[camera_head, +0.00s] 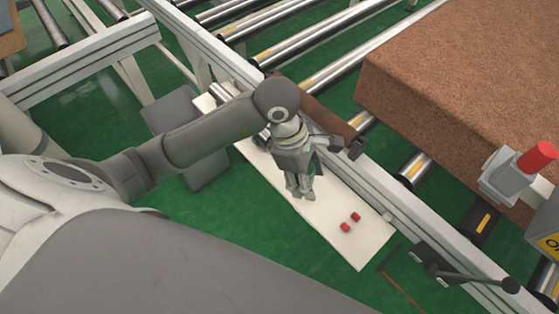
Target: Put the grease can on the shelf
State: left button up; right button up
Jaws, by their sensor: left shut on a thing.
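My left gripper (302,188) points down over a narrow white shelf board (360,246) beside the conveyor frame. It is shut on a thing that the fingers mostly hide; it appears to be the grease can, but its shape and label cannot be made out. I cannot tell whether the held thing touches the board. My right gripper is not in view.
The conveyor's white side rail (375,180) runs along the board, with metal rollers (290,45) behind. A brown mattress-like block (460,85) lies at right. A red-topped post (538,157) and black lever (465,278) stand lower right. Grey box (175,110) is left of the board.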

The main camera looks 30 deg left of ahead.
pick_arm(q)
jog(key=shift+w+d+f+n+t+b, duration=0.1)
jog(key=shift+f+n+t+b, duration=0.15)
jog(key=shift+n, duration=0.35)
jog(key=shift+w+d+f+n+t+b, duration=0.15)
jog(key=shift+n+b, duration=0.1)
jog(key=shift+n, duration=0.35)
jog(key=shift+a+n, duration=0.15)
jog(key=shift+n, duration=0.15)
jog(key=shift+w+a, duration=0.1)
jog(key=shift+w, duration=0.05)
jog(key=shift+y, duration=0.3)
jog(key=w+a+f, duration=0.2)
jog(key=a+f, duration=0.1)
jog(key=w+a+f, duration=0.3)
jog(key=w+a+f+p, duration=0.1)
jog(key=w+a+f, duration=0.2)
jog(key=a, duration=0.1)
jog(key=shift+w+a+f, duration=0.25)
jog(key=shift+f, duration=0.1)
notch_tip(320, 180, down, 3)
jog(key=shift+a+f, duration=0.1)
jog(key=shift+f, duration=0.05)
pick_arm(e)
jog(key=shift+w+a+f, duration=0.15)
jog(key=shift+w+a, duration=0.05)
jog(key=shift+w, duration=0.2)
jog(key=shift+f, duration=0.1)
